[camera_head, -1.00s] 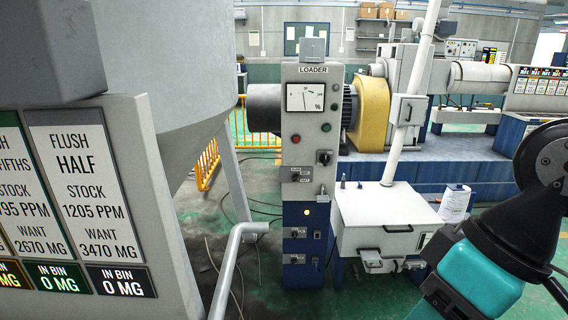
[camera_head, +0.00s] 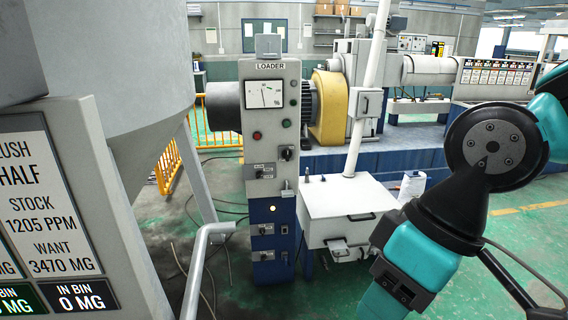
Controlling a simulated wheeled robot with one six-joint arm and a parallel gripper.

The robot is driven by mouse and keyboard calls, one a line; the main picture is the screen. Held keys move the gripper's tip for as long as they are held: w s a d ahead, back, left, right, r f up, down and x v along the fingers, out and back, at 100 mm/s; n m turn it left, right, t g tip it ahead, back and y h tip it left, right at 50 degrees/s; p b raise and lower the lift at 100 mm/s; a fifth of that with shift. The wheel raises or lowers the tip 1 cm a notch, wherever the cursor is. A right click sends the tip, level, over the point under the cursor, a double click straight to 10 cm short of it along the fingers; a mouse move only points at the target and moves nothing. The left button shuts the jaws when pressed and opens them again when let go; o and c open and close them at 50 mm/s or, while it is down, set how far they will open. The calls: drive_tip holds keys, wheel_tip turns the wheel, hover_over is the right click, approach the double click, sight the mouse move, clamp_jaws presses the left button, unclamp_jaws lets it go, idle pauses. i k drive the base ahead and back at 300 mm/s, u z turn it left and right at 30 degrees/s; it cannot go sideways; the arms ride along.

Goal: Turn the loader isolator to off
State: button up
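The loader panel (camera_head: 270,155) is a tall grey and blue cabinet marked LOADER, left of centre. It carries a percent meter (camera_head: 264,95), a red button (camera_head: 257,135) and a green button (camera_head: 286,123). A black rotary switch (camera_head: 287,153) sits at its right side below the buttons. Smaller labelled switches (camera_head: 265,171) sit lower, and more (camera_head: 266,229) are on the blue part. I cannot read which one is the isolator or its position. A lamp (camera_head: 272,208) glows yellowish. My arm shows at the right, apart from the panel; my gripper is not in view.
A white box (camera_head: 345,212) with a pole stands right of the panel. A grey hopper (camera_head: 115,60) and a stock board (camera_head: 60,200) fill the left. Green floor is open at the right.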

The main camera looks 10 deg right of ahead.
sight(286, 154)
drive_tip(key=i, duration=1.65)
